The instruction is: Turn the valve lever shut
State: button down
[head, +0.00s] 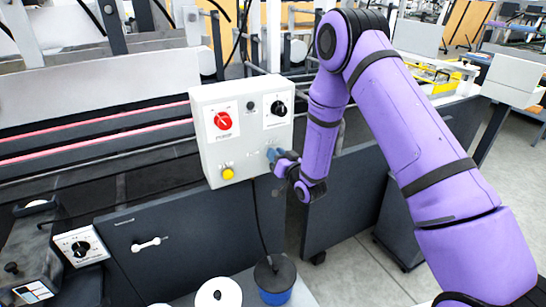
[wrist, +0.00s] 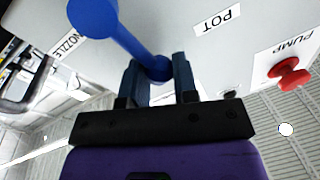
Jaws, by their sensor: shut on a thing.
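The blue valve lever (wrist: 125,32) crosses the upper part of the wrist view. It has a round hub at upper left, and its arm slants down to a rounded end. My gripper (wrist: 155,66) has its two dark fingers on either side of that end and is shut on it. In the head view my gripper (head: 281,160) is at the lower right of a light grey control box (head: 245,158). A small patch of blue shows there, but the lever itself is mostly hidden by the gripper and arm.
The box front carries a red knob (head: 223,121), a black knob (head: 278,108) and a yellow button (head: 228,174). The wrist view shows a red knob (wrist: 290,75) by a PUMP label and a black handle (wrist: 25,88). A blue pot (head: 272,280) stands below.

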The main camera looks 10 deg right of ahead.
jog(key=shift+d+m, duration=0.2)
jog(key=shift+m, duration=0.2)
jog(key=c, duration=0.9)
grip_release()
jog(key=v, duration=1)
jog(key=shift+s+d+f, duration=0.15)
jog(key=shift+s, duration=0.2)
